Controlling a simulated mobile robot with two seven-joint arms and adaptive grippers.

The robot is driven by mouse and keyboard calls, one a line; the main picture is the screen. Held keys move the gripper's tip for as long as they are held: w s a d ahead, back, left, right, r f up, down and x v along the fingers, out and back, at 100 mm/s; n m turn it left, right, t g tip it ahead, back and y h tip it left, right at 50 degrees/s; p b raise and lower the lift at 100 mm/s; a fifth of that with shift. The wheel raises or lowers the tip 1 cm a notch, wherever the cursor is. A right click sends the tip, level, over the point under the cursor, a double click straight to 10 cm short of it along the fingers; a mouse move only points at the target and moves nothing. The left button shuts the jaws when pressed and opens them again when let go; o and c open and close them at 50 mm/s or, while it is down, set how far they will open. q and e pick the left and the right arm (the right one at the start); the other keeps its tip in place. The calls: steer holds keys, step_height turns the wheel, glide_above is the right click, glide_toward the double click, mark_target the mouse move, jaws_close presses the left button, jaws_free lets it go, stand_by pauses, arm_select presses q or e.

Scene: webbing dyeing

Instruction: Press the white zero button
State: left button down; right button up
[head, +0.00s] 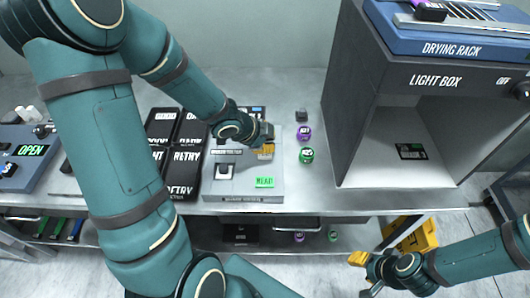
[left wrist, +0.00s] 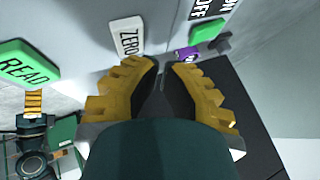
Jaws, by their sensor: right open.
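The white zero button (left wrist: 128,38) shows in the left wrist view on a pale grey panel, just beyond and left of my left fingertips. I see no contact with it. In the head view it cannot be made out. My left gripper (head: 265,150) is over the back right part of the grey device (head: 243,197). Its yellow fingers (left wrist: 165,68) lean close together in the wrist view; a narrow dark gap shows and they hold nothing visible. My right gripper (head: 362,272) is open and empty, low in front of the table at the right.
A green READ button (head: 264,183) is on the device's front right; it also shows in the left wrist view (left wrist: 25,65). A purple jar (head: 304,133) and a green jar (head: 306,155) stand to the right. The light box (head: 350,105) is further right. Black boxes (head: 184,190) lie left.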

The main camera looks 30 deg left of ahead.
arm_select(q)
step_height(320, 180, up, 5)
steer(key=p, duration=0.5)
steer(key=shift+s, duration=0.1)
stand_by(0.7)
